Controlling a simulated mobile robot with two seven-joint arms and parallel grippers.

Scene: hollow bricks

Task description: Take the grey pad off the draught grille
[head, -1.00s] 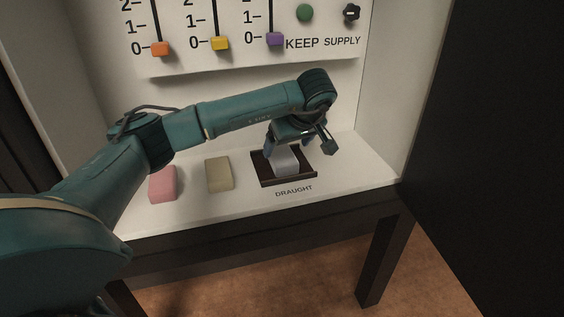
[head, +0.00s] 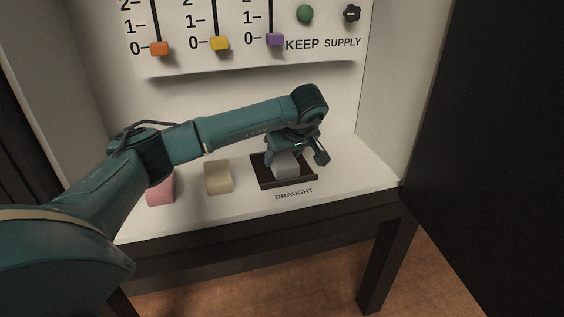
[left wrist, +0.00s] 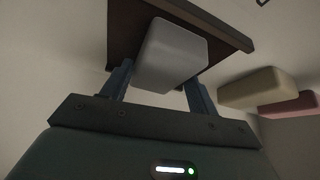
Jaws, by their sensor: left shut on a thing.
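The grey pad (head: 285,165) sits on the dark draught grille (head: 297,183), above the word DRAUGHT. My left gripper (head: 285,157) is low over the grille, shut on the pad with a finger at either side. In the left wrist view the pad (left wrist: 172,55) shows between the two blue fingers, with the dark grille (left wrist: 215,30) right behind it. I cannot tell whether the pad still touches the grille. My right gripper is not in view.
A beige block (head: 219,177) and a pink block (head: 160,188) lie on the white shelf left of the grille. The panel behind has orange, yellow and purple sliders (head: 275,40), a green button (head: 305,13) and a black knob (head: 351,13). The shelf right of the grille is clear.

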